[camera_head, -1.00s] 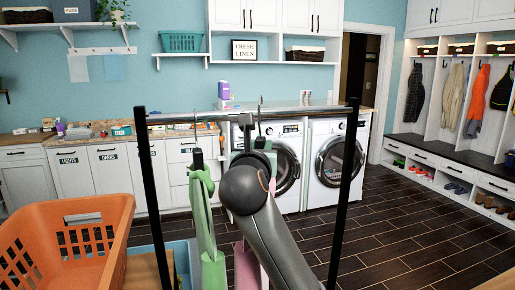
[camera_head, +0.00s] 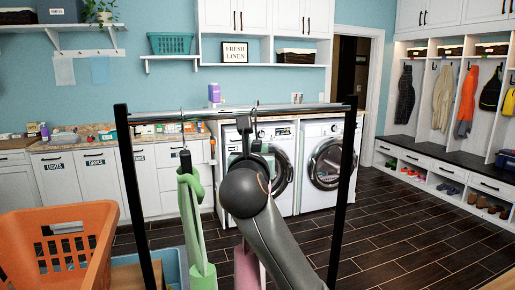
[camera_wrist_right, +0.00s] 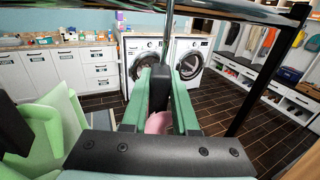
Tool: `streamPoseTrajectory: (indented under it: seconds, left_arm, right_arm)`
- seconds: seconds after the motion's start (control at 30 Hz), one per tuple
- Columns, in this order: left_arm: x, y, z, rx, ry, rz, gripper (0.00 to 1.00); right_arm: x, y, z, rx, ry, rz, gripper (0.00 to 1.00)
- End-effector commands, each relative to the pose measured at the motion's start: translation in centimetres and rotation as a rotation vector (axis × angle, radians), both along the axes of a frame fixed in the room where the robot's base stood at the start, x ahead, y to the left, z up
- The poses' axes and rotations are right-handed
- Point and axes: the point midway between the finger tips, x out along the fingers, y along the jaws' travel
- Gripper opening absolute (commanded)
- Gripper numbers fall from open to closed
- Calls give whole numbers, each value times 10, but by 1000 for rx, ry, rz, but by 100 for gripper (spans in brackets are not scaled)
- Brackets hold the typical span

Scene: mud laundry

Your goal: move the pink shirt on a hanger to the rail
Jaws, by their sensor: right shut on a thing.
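The pink shirt (camera_head: 246,265) hangs below my right gripper (camera_head: 252,150), mostly hidden behind my arm in the head view. In the wrist view the right gripper's (camera_wrist_right: 160,95) green fingers are shut on the dark stem of its hanger (camera_wrist_right: 159,88), with part of the pink shirt (camera_wrist_right: 158,123) beneath. The hanger's metal hook (camera_head: 254,110) stands at the rail (camera_head: 300,107), its tip slightly above the bar. Whether it rests on the rail I cannot tell. My left gripper is not in view.
A green garment (camera_head: 192,225) on a hanger hangs from the rail just left of my gripper. Black posts (camera_head: 344,190) hold up the rail. An orange basket (camera_head: 60,250) stands at the left. The rail's right part is bare.

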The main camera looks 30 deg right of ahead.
Motion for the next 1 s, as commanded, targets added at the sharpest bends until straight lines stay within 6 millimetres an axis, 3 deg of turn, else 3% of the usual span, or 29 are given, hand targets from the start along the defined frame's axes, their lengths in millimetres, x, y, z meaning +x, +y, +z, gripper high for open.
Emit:
streamPoseTrajectory:
  seconds: [0.37, 0.4, 0.67, 1.0]
  left_arm:
    - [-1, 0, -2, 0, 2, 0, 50]
    - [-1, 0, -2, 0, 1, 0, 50]
    - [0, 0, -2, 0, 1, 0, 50]
    - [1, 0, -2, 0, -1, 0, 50]
  right_arm:
    - [1, 1, -1, -1, -3, 0, 0]
    - [1, 1, -1, -1, -3, 0, 31]
    - [1, 1, -2, -1, -1, 0, 60]
    - [-2, 4, -4, 0, 2, 1, 62]
